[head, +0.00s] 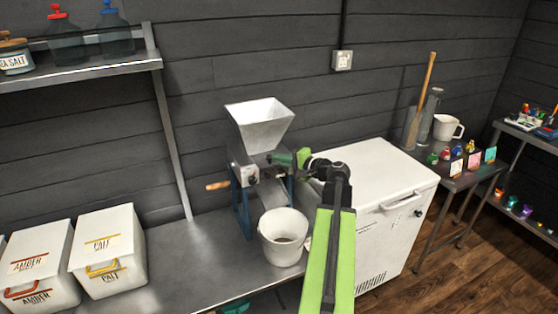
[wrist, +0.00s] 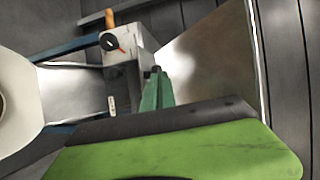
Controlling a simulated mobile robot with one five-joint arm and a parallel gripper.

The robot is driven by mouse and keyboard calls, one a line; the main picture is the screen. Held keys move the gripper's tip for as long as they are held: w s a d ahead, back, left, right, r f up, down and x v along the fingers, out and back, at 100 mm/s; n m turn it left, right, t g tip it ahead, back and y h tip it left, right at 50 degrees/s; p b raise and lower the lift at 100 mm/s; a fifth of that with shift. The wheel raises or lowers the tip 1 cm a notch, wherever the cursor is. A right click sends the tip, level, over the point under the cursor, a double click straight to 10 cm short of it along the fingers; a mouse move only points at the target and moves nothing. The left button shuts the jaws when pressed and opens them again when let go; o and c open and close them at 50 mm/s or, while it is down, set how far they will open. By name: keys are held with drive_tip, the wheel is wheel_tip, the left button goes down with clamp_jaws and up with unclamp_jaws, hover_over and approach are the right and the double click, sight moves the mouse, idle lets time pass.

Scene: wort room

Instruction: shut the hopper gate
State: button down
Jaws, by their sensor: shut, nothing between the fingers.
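The steel hopper (head: 261,124) sits on top of a grain mill (head: 248,178) on the metal bench. In the wrist view the hopper (wrist: 212,62) fills the upper right, and the mill body (wrist: 128,62) with a black dial (wrist: 110,42) stands beside it. My gripper (head: 274,159) is at the mill's right side, just under the hopper. In the wrist view its green fingers (wrist: 155,88) are shut and empty, their tips close to the mill body at the hopper's base. I cannot tell whether they touch. The gate is not clearly visible; its position cannot be told.
A white bucket (head: 283,236) stands under the mill's spout. A wooden crank handle (head: 218,185) sticks out left of the mill. A white chest freezer (head: 378,187) is at right. Lidded grain bins (head: 112,250) stand at left; bare bench (head: 195,262) lies between.

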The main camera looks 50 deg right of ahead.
drive_tip(key=s+d+r+p, duration=0.1)
drive_tip(key=s+r+p, duration=0.1)
drive_tip(key=s, duration=1.1)
drive_tip(key=shift+s+d+r, duration=0.15)
drive_tip(key=shift+s+r, duration=0.05)
drive_tip(key=shift+s, duration=0.1)
